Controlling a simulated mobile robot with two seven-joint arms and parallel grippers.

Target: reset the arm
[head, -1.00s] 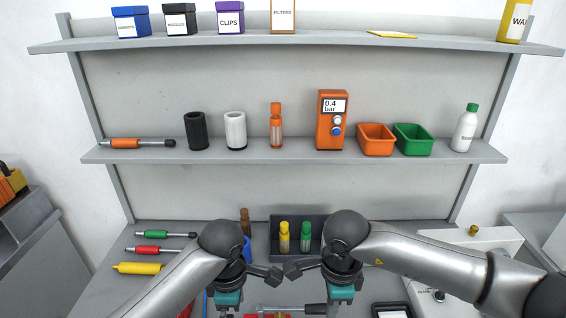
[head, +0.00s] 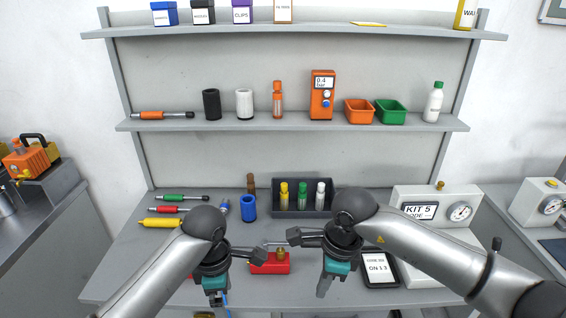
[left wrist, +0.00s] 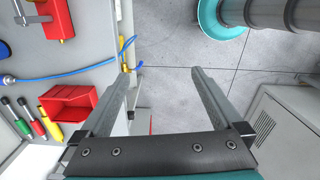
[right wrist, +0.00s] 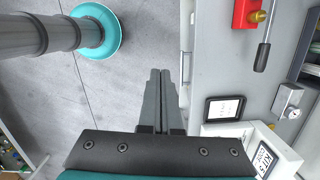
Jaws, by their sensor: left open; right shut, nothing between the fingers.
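My left gripper (head: 215,298) hangs pointing down at the front of the bench, left of the red block. My right gripper (head: 324,287) also points down, between the red block and the black tablet. In the right wrist view, its fingers (right wrist: 160,72) are pressed together with nothing between them, over grey floor. Both forearms reach in from the lower corners of the head view.
The bench (head: 125,265) holds a red block (head: 270,266) with a brass fitting, a black tablet (head: 380,268), a blue cup (head: 248,208), a dark tray (head: 331,208) of bottles and a white gauge box (head: 462,235). Shelves (head: 295,125) stand behind. Floor (right wrist: 115,90) in front shows clear.

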